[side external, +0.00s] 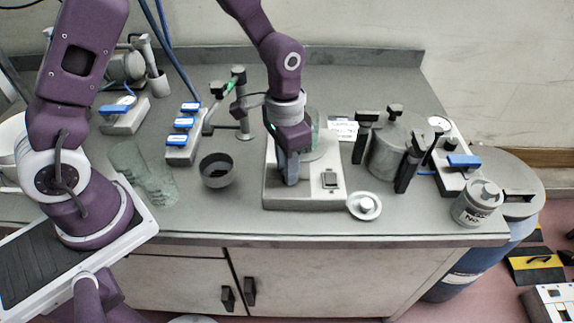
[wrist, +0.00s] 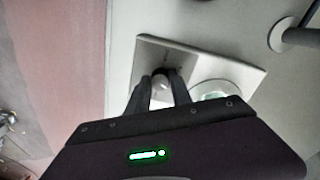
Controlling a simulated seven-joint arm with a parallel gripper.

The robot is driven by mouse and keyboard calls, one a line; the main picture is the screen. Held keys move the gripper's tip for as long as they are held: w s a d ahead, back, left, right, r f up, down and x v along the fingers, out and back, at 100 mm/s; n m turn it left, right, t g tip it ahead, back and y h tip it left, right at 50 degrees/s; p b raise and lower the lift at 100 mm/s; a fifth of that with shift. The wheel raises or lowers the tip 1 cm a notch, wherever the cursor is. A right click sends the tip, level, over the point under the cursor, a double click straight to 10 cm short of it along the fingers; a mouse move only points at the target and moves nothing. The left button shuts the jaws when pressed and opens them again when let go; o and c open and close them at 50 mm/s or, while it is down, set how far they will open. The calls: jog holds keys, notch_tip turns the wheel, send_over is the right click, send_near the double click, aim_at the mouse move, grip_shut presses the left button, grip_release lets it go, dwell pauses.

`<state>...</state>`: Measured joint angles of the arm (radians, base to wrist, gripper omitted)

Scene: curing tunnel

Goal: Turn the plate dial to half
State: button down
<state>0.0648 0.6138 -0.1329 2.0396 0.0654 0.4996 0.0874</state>
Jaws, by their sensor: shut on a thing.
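The hot plate (side external: 312,198) is a pale square unit near the bench's front edge, with a small dark-framed switch at its front right. A glass vessel (side external: 322,146) stands on it. My gripper (side external: 290,180) reaches down over the plate's front left, fingers pointing down. In the wrist view my gripper (wrist: 161,80) has its two dark fingers on either side of the round plate dial (wrist: 161,75), shut on it. The plate also shows there (wrist: 232,66). The dial is hidden by my fingers in the side view, and its pointer and marks cannot be read.
A dark round bowl (side external: 217,172) stands left of the plate. A grey pot (side external: 390,150) with black clamps stands to the right. Blue-topped switches (side external: 183,123) are at the left. Bare bench lies in front.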

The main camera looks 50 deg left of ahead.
dwell(0.4)
jog(key=c, duration=1.1)
grip_release()
jog(key=shift+c, duration=0.2)
notch_tip(320, 180, up, 7)
jog(key=shift+a+r, duration=0.1)
jog(key=shift+a, duration=0.05)
jog(key=s+a+r+n+t, duration=0.2)
jog(key=s+a+r+t, duration=0.15)
jog(key=s+r, duration=0.7)
jog(key=s+a+r+n+t, duration=0.1)
jog(key=s+a+r+t, duration=0.1)
jog(key=s, duration=0.6)
jog(key=shift+s+a+r+n+y, duration=0.2)
jog(key=shift+a+r+n+y, duration=0.15)
jog(key=shift+r, duration=0.5)
